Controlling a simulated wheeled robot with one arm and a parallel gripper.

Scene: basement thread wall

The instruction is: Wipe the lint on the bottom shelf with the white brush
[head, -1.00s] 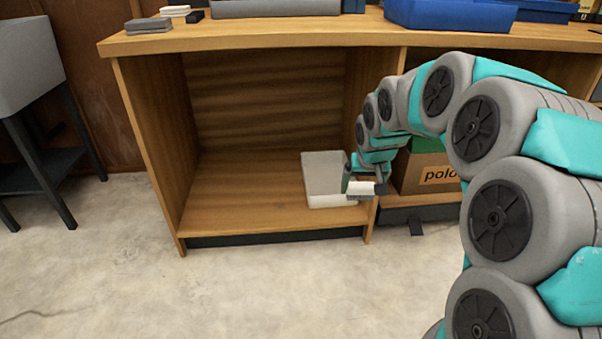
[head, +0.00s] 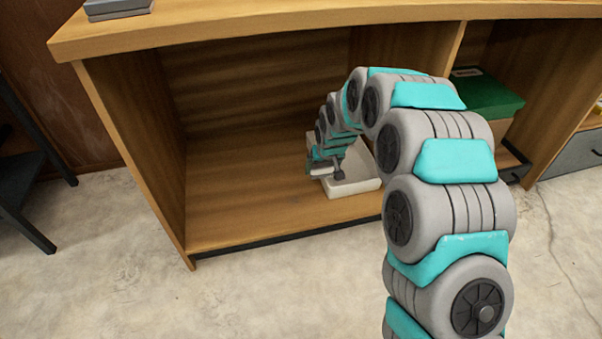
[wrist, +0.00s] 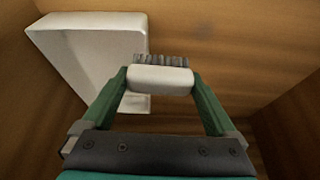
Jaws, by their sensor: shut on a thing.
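My gripper (head: 322,168) is shut on the white brush (head: 324,174), inside the left bay of the wooden unit. In the wrist view the white brush (wrist: 160,80) sits between the two green fingers (wrist: 158,92), its grey bristles pointing away from the palm. In the head view the brush is above the bottom shelf (head: 240,205), at the left side of a white tray. Whether the bristles touch the shelf cannot be told. A faint dark patch (head: 295,199) on the shelf may be lint; it is too small to be sure.
The white tray (head: 354,188) stands on the shelf and is partly hidden by my arm; it also shows in the wrist view (wrist: 95,22). The bay has a left side wall (head: 135,130) and a top board (head: 240,28). The shelf left of the tray is clear.

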